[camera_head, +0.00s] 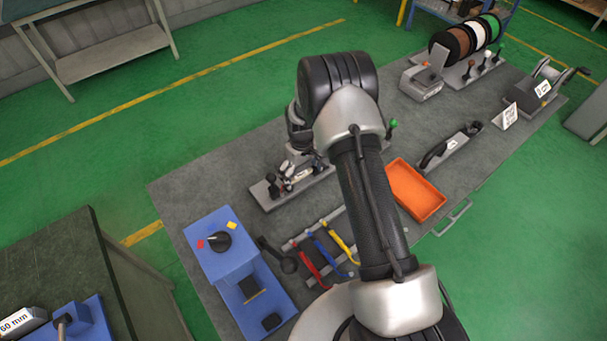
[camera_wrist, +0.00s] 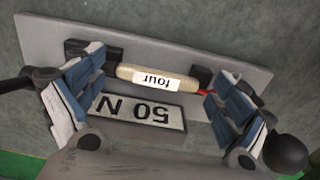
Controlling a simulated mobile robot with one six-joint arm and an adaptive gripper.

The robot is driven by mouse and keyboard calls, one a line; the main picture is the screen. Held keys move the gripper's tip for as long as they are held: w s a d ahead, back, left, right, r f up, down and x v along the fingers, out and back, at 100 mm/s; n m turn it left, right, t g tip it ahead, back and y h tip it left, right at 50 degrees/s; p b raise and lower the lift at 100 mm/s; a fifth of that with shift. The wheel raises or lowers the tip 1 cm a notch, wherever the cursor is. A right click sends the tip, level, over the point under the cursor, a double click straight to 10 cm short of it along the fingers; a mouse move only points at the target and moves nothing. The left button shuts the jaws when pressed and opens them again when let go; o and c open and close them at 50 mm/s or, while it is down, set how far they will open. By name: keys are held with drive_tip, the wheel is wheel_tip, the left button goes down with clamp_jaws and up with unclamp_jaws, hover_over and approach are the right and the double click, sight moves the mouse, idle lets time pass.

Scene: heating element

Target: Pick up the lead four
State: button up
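The lead four (camera_wrist: 128,72) is a tan cylinder with a white label reading "four", upside down in the wrist view. It lies across black holders on a grey plate (camera_wrist: 225,68), with a bit of red at its right end. My gripper (camera_wrist: 152,82) is open around it, one blue-grey padded finger beyond each end. I see gaps between the fingers and the tan body; I cannot tell how high the fingers are above it. In the head view, my arm hides most of the gripper, above a grey plate with small parts (camera_head: 290,188).
A "50 N" label (camera_wrist: 137,111) is on the plate beside the lead. On the grey bench, a blue fixture (camera_head: 222,250) and red, blue and yellow handled tools (camera_head: 330,245) stand nearer. An orange tray (camera_head: 415,190) is to the right; wire spools (camera_head: 465,40) are at the back.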

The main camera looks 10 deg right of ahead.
drive_tip(key=c, duration=0.6)
drive_tip(key=shift+c, duration=0.2)
